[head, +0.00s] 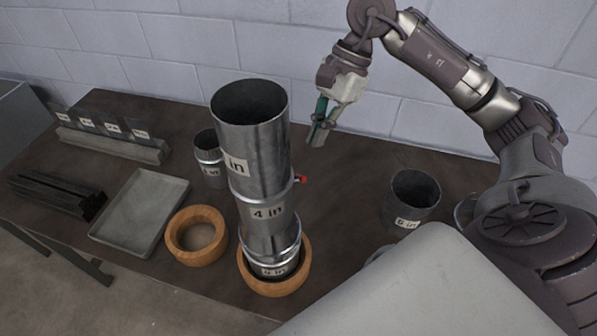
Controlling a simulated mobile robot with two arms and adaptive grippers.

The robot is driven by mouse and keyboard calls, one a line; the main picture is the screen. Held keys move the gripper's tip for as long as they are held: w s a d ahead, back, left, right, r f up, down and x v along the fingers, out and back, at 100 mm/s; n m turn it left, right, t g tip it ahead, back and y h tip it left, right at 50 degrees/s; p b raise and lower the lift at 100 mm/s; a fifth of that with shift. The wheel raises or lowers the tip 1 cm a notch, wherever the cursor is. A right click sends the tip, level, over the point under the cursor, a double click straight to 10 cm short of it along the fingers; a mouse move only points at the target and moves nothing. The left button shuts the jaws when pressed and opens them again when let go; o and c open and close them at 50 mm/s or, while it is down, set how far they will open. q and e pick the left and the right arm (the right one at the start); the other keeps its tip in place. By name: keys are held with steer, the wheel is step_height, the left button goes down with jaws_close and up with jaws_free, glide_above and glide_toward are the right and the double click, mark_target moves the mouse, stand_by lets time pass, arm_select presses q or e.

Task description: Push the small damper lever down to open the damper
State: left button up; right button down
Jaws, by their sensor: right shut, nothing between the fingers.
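A tall stack of grey metal duct pieces (252,135) stands upright in a wooden ring (293,284) near the table's front edge. The visible labels include "4 in". A small red-tipped damper lever (301,179) sticks out from the right side of the stack, about halfway up. My right gripper (318,138) is shut and empty, above and a little to the right of the lever, apart from it. Its fingers point down. My left gripper is not in view.
An empty wooden ring (182,254) and a grey tray (127,232) lie left of the stack. A short duct (207,168) stands behind it. Another duct (405,184) stands at right. Dark bars (55,194) and a labelled rack (118,148) are at left. Table between stack and right duct is clear.

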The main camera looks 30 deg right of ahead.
mark_target(304, 178)
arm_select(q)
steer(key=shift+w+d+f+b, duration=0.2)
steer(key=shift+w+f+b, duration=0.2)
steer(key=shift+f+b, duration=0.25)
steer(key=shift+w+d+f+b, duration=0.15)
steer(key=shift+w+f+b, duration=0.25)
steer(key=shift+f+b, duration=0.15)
arm_select(e)
steer(key=x, duration=0.7)
steer(key=shift+w+f, duration=0.1)
steer(key=shift+w, duration=0.05)
arm_select(q)
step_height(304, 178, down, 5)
steer(key=b, duration=0.5)
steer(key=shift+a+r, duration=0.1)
arm_select(e)
step_height(304, 178, down, 4)
steer(key=shift+d+f, duration=0.1)
steer(key=shift+f, duration=0.05)
